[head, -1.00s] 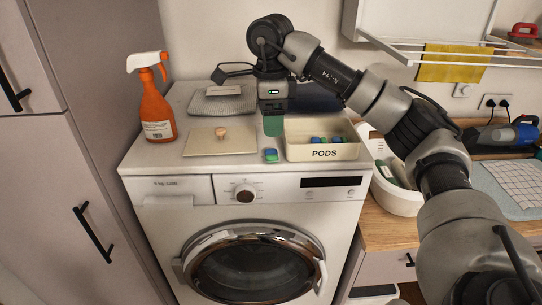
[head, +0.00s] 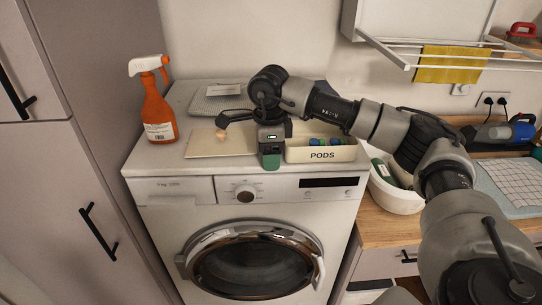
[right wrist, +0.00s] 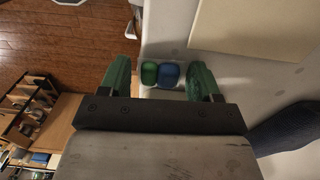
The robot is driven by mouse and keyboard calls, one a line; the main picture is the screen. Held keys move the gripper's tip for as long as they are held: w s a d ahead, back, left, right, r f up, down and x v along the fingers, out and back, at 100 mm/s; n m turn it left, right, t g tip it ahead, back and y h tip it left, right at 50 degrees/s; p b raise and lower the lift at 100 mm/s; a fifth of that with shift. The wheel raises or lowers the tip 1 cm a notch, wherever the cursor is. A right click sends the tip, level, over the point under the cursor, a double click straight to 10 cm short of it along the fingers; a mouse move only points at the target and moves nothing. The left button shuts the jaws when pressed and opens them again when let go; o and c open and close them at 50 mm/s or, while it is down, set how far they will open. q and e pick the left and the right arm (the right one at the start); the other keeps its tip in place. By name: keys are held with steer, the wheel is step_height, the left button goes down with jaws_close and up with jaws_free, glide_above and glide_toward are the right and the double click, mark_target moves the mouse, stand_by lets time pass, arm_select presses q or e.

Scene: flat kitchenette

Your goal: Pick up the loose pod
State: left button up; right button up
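The loose pod, half green and half blue (right wrist: 168,75), lies on the white washing machine top. In the right wrist view it sits between the two green fingers of my right gripper (right wrist: 160,64), with a small gap on each side. The fingers are open. In the head view my right gripper (head: 271,160) points down at the machine's front edge, just left of the cream box marked PODS (head: 320,156), and hides the loose pod. Several blue and green pods (head: 327,141) lie in that box. My left gripper is not in view.
A beige flat board (head: 203,145) with a small wooden knob-like thing lies left of the gripper. An orange spray bottle (head: 156,108) stands at the left. A grey folded cloth (head: 215,101) lies behind. A white basin (head: 394,197) stands to the right.

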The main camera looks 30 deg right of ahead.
steer(key=c, duration=0.5)
steer(key=shift+r, duration=0.1)
